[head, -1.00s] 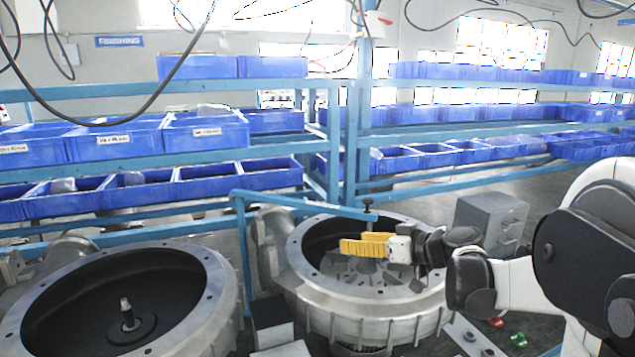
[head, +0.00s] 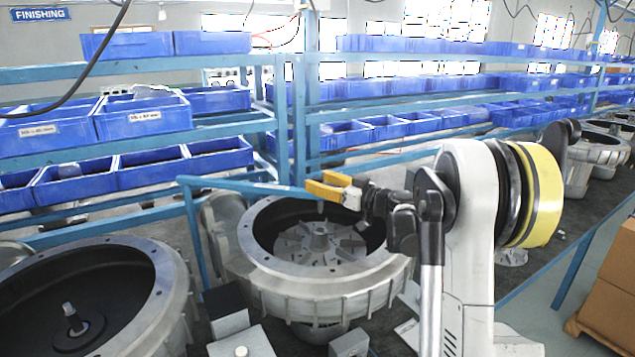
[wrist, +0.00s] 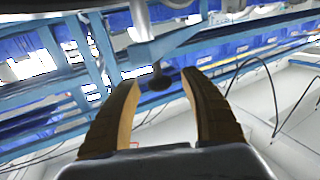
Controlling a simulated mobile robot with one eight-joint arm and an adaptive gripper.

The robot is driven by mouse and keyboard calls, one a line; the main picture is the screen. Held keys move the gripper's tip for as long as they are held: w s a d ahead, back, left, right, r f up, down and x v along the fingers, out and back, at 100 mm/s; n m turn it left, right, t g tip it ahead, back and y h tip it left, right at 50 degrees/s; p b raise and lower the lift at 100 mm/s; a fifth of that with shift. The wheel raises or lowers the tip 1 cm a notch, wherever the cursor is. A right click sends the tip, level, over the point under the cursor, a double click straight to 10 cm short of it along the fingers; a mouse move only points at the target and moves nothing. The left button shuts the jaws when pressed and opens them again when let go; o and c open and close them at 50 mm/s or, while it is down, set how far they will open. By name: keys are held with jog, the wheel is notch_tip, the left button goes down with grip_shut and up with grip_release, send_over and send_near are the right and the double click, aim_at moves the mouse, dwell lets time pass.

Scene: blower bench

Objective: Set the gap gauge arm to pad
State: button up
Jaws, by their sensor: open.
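The gap gauge arm (head: 245,188) is a blue bar on a blue post, reaching right over the rim of the middle blower housing (head: 262,262). Its far end is hidden behind my gripper (head: 320,184) in the head view. My gripper has yellow fingers, open and level with the bar's end, above the housing. In the wrist view the bar (wrist: 168,42) ends in a dark round knob (wrist: 159,81), which appears between the open fingers (wrist: 160,76); I cannot tell whether they touch it. I cannot tell which surface is the pad.
Another blower housing (head: 150,300) stands at the left. Dark and grey blocks (head: 226,299) sit in front, between the housings. Blue racks with bins (head: 150,118) stand behind. Cardboard boxes (head: 610,275) are at the right edge.

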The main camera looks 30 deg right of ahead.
jog(key=shift+w+a, duration=0.1)
jog(key=shift+w, duration=0.25)
grip_shut()
